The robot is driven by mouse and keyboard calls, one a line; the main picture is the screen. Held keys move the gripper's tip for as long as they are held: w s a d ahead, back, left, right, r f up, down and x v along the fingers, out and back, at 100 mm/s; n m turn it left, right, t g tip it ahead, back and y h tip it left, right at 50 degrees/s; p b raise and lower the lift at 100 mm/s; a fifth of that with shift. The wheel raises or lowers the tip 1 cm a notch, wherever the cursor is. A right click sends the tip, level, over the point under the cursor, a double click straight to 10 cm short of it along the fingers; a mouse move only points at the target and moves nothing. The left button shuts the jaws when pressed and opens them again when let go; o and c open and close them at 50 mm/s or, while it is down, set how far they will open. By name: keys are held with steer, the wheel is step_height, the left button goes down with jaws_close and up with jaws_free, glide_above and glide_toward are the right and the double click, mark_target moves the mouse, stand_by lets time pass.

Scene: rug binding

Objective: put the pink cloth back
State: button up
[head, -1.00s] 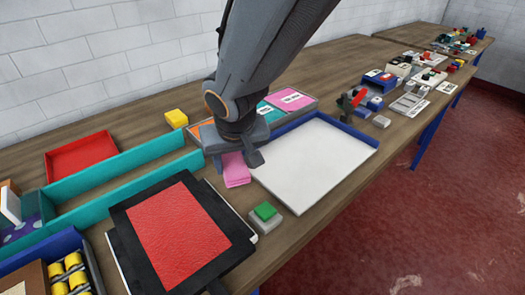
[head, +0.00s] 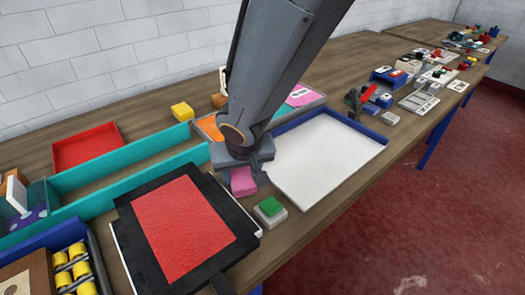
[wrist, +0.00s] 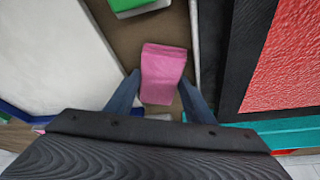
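The pink cloth (head: 243,182) is a small folded pad below my gripper (head: 243,168), between the white board and the black-framed red panel. In the wrist view the cloth (wrist: 163,72) sits between the two fingers of my gripper (wrist: 160,82), with a fingertip against each side. My gripper is shut on it. I cannot tell how far the cloth is above the table. In the head view my gripper hides the cloth's far end. A tray with orange, teal and pink pieces (head: 301,97) lies behind my gripper, partly hidden by my arm.
A white board with blue edging (head: 325,155) lies right of the gripper. A green-topped block (head: 270,207) stands in front. The black-framed red panel (head: 185,230) is at left front. Teal rails (head: 130,155), a red tray (head: 87,148) and a yellow block (head: 182,111) are farther left.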

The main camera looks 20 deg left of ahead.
steer(key=shift+r, duration=0.2)
steer(key=v, duration=1.2)
steer(key=shift+p, duration=0.3)
steer(key=w+d+f+m+h, duration=0.15)
steer(key=w+d, duration=0.25)
steer(key=d, duration=0.6)
steer(key=w+d+f+m+h, duration=0.1)
steer(key=w+d+f+m, duration=0.3)
steer(key=d, duration=0.7)
steer(key=s+d+m+g, duration=0.1)
steer(key=d, duration=0.6)
steer(key=s+d+f, duration=0.1)
steer(key=d, duration=0.6)
steer(key=s+d+f+m+g, duration=0.1)
steer(key=d, duration=0.6)
steer(key=shift+s+d+f+m+g+h, duration=0.2)
steer(key=shift+s+m+g+h, duration=0.05)
steer(key=shift+s+m+g, duration=0.1)
